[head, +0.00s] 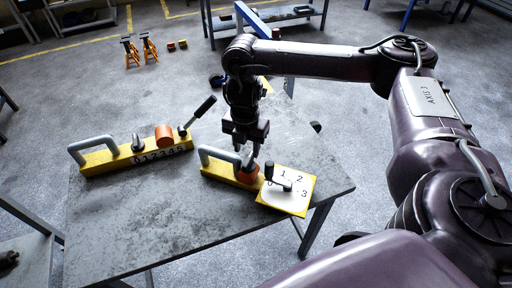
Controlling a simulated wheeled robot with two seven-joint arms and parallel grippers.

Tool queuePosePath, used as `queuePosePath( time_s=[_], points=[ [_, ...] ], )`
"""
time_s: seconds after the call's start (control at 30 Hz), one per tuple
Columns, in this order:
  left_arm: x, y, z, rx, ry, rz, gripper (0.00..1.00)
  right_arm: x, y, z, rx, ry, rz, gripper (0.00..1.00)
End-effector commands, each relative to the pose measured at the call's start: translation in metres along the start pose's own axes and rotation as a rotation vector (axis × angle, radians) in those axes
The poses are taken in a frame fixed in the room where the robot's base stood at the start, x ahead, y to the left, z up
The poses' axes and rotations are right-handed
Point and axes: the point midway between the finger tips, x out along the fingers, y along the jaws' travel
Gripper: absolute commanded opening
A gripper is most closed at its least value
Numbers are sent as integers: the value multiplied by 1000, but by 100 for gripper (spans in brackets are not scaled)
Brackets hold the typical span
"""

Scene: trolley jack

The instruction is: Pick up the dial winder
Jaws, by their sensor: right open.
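The dial winder (291,202) lies on the right part of the metal table. It has a yellow bar with a grey loop handle at its left end, an orange part in the middle, and a white numbered plate with a dark-knobbed crank at its right end. My right gripper (247,148) points down over the bar, near the orange part, with its jaws open. The fingers partly cover the bar and orange part, so I cannot tell whether they touch it. My left gripper is not in view.
A second yellow bar device (137,156) with a grey handle, an orange cylinder, a number strip and a black-gripped lever lies to the left on the same table (165,215). The table's front left is clear. Orange stands (139,51) are on the floor behind.

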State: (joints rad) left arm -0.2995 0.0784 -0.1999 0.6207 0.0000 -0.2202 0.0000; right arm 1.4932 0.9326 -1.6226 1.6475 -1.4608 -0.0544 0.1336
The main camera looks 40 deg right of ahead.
Motion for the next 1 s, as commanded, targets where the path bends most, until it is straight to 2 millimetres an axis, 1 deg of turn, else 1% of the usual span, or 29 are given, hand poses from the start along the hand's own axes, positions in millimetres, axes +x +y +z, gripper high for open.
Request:
queuePosePath(
  time_s=[0.03,0.1,0.23,0.33,0.53,0.83,1.0],
  points=[
    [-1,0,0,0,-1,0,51,8,-3,-1,1,2,-4,40],
    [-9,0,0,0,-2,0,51,17,-5,-2,1,1,-6,40],
    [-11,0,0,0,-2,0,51,34,-4,-2,-1,0,-3,40],
    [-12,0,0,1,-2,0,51,40,-4,-2,0,-1,-1,40],
    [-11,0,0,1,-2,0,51,41,-4,-2,0,-1,0,40],
    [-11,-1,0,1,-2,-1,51,40,-4,-2,0,-1,0,1],
    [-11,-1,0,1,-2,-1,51,40,-4,-2,0,0,0,0]
  ],
)
